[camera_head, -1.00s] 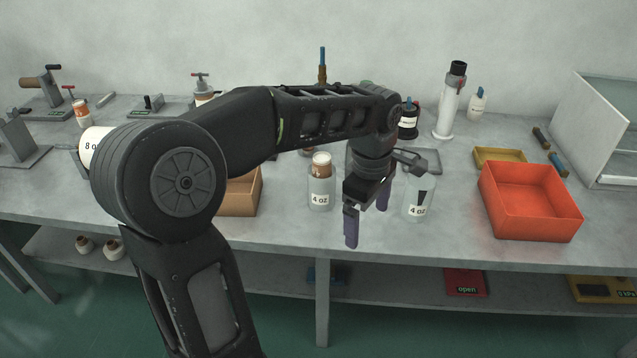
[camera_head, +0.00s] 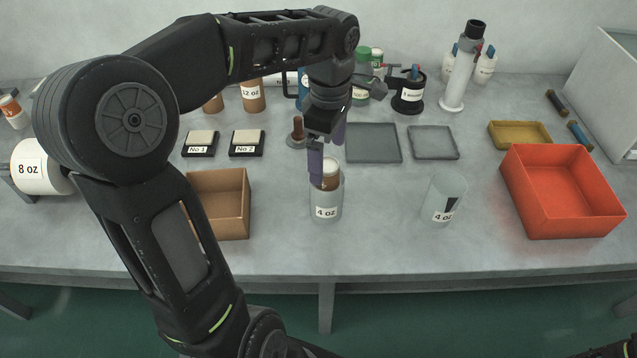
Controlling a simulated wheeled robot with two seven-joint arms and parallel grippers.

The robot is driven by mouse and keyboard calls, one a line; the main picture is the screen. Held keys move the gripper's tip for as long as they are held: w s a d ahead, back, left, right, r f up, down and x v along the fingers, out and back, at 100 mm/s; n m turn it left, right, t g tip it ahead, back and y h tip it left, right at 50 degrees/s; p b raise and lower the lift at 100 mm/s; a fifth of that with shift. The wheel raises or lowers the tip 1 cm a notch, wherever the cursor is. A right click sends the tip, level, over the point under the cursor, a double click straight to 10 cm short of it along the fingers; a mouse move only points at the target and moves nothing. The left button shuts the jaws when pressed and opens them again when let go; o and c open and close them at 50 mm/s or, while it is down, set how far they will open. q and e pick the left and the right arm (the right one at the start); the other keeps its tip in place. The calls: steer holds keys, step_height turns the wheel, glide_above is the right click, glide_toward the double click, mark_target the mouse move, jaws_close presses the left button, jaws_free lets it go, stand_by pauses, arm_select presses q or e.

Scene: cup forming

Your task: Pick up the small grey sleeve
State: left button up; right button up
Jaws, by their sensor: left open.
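A small grey sleeve (camera_head: 326,208) labelled 4 oz stands upright near the middle of the bench. A white-topped cup piece with a brown band (camera_head: 330,172) sits in its mouth. A second grey 4 oz sleeve (camera_head: 445,198), with a black wedge mark, stands to the right. My left gripper (camera_head: 327,150) is open and points down, with its purple fingers at the top of the middle sleeve, beside the cup piece. The near finger partly covers the cup piece, and I cannot tell whether it touches. My right gripper is out of view.
A brown box (camera_head: 246,214) stands left of the middle sleeve, and an orange-red bin (camera_head: 570,232) at the right. Two grey trays (camera_head: 374,154) (camera_head: 434,153) and a yellow tray (camera_head: 520,145) lie behind. The bench between the two sleeves is clear.

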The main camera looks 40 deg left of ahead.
mark_target(327, 164)
arm_select(q)
steer(key=shift+s+d+r, duration=0.1)
steer(key=shift+s+d, duration=0.05)
steer(key=shift+d, duration=0.1)
steer(key=shift+a+f, duration=0.1)
steer(key=shift+f, duration=1.25)
steer(key=shift+f, duration=0.1)
steer(key=shift+s+f+p, duration=0.1)
steer(key=shift+f+p, duration=0.25)
steer(key=shift+p, duration=0.05)
step_height(327, 164, down, 4)
steer(key=shift+f+p, duration=0.15)
steer(key=shift+p, duration=0.3)
steer(key=c, duration=1.9)
steer(key=shift+o, duration=0.2)
